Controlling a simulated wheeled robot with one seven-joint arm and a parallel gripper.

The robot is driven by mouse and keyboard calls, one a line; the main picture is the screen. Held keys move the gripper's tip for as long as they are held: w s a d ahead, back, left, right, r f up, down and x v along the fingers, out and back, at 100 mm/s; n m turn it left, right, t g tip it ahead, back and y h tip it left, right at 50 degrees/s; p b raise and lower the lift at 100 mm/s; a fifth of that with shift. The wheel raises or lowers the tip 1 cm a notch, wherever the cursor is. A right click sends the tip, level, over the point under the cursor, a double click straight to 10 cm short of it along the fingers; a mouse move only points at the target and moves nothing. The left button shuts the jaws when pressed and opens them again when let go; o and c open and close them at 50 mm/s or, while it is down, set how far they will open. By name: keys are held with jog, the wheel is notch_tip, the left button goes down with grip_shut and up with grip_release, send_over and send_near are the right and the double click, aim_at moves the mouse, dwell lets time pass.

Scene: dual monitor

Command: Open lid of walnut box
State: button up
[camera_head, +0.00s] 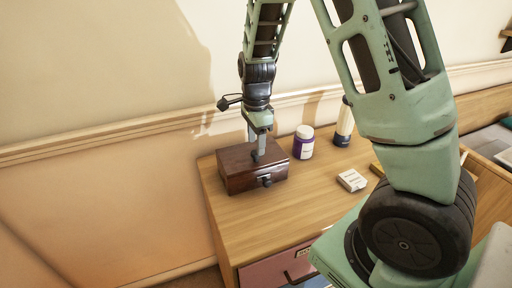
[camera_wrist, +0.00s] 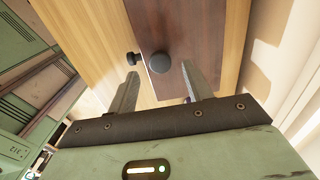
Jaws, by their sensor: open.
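The walnut box (camera_head: 235,176) sits on the wooden cabinet top, its lid lying shut. It also shows in the wrist view (camera_wrist: 178,28), with one dark round knob (camera_wrist: 160,62) on its lid and a smaller dark knob (camera_wrist: 131,58) at its front edge. The front knob (camera_head: 266,181) shows in the head view too. My gripper (camera_head: 258,149) points down at the box top. In the wrist view my gripper (camera_wrist: 160,70) is open, with the lid knob appearing between its fingertips. I cannot tell whether a finger touches the box.
The cabinet top (camera_head: 285,205) is clear in front of the box. A purple-and-white jar (camera_head: 303,143) stands close at its right. A bottle (camera_head: 344,124) and a small white box (camera_head: 352,181) are further right. The wall (camera_head: 110,180) is close behind.

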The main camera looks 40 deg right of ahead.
aim_at(252, 151)
jog(key=shift+f, duration=1.3)
